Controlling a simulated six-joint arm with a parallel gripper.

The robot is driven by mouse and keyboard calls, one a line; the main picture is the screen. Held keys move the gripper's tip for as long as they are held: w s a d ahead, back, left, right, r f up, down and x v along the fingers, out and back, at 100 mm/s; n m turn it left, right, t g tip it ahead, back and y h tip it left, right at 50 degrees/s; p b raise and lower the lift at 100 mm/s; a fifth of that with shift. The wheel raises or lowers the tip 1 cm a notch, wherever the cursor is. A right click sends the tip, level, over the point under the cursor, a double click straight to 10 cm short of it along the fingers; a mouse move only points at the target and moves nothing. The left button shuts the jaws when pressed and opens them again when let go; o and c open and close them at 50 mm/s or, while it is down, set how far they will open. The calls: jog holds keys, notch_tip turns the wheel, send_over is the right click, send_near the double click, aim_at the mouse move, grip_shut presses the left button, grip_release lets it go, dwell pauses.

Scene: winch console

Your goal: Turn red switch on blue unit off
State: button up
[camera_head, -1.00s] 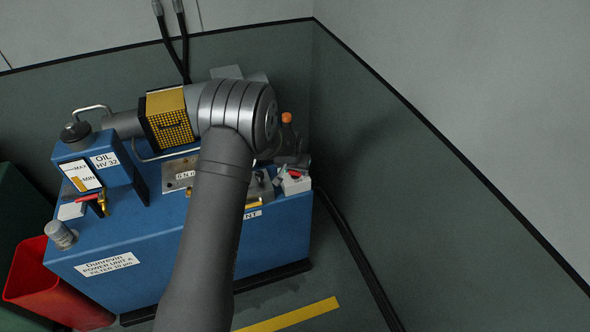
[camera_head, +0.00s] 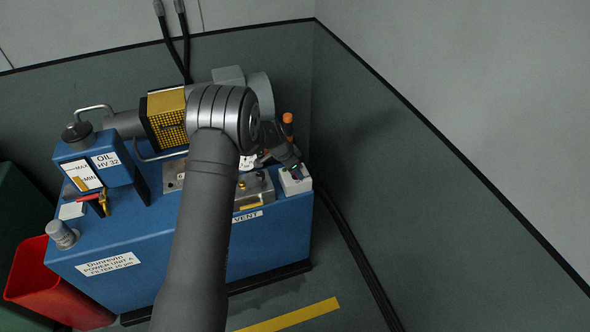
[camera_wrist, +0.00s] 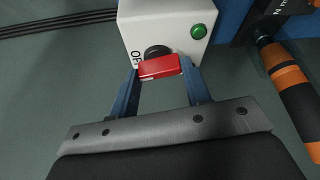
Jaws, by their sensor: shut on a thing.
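The blue unit (camera_head: 170,262) stands against the wall, with a white switch box (camera_head: 303,183) at its right end. In the wrist view the white box (camera_wrist: 160,22) carries a red switch (camera_wrist: 160,67) on a black round base, beside the printed letters "OF", the rest of the word being hidden. My gripper (camera_wrist: 160,76) has one finger on each side of the red switch and is shut on it. In the head view my gripper (camera_head: 297,170) is over the white box and hides the red switch.
A green round light or button (camera_wrist: 198,31) is on the white box. An orange-and-black handle (camera_wrist: 290,85) stands close on the right. A red-handled valve (camera_head: 88,197) and red bin (camera_head: 45,285) are at the left.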

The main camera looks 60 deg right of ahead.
jog(key=shift+m+g+y, duration=0.3)
jog(key=shift+m, duration=0.8)
jog(key=o, duration=1)
jog(key=v, duration=1.7)
jog(key=shift+w+r, duration=0.15)
